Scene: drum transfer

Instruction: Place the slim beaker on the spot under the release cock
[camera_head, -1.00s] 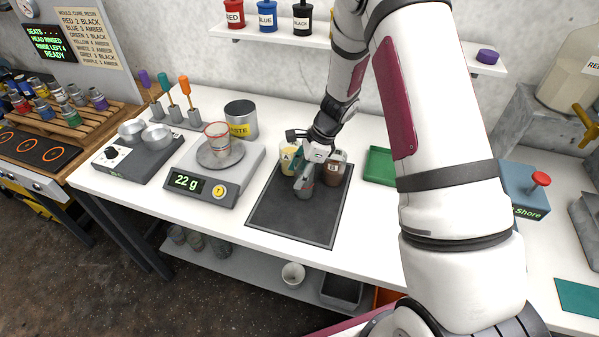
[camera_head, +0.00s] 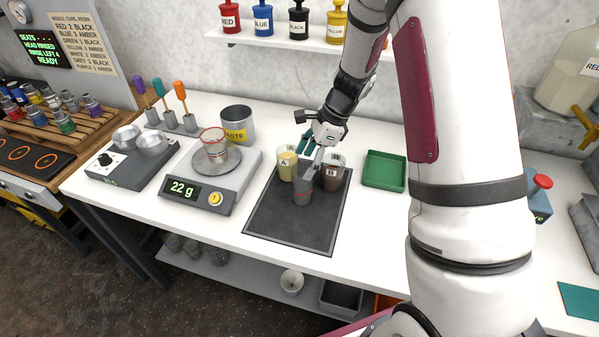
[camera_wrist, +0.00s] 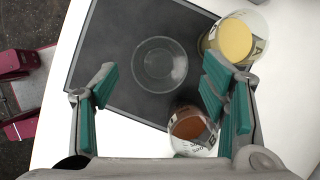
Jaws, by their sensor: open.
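A clear, empty beaker (camera_head: 303,190) stands upright on the dark mat (camera_head: 290,228); I take it for the slim beaker. It also shows in the wrist view (camera_wrist: 160,66), ahead of and between my fingers. My gripper (camera_head: 312,157) is open and empty, above and behind this beaker. In the wrist view my gripper (camera_wrist: 160,88) has its teal pads wide apart. The yellow release cock (camera_head: 586,137) is on the pale drum (camera_head: 568,82) at the far right. The spot under it is not clearly visible.
Cup A (camera_head: 287,163), with yellow content, and cup B (camera_head: 334,173), brown, stand close behind the clear beaker. A red-ringed beaker (camera_head: 214,145) is on the scale (camera_head: 213,190), reading 22 g. A green tray (camera_head: 384,171) lies right of the mat.

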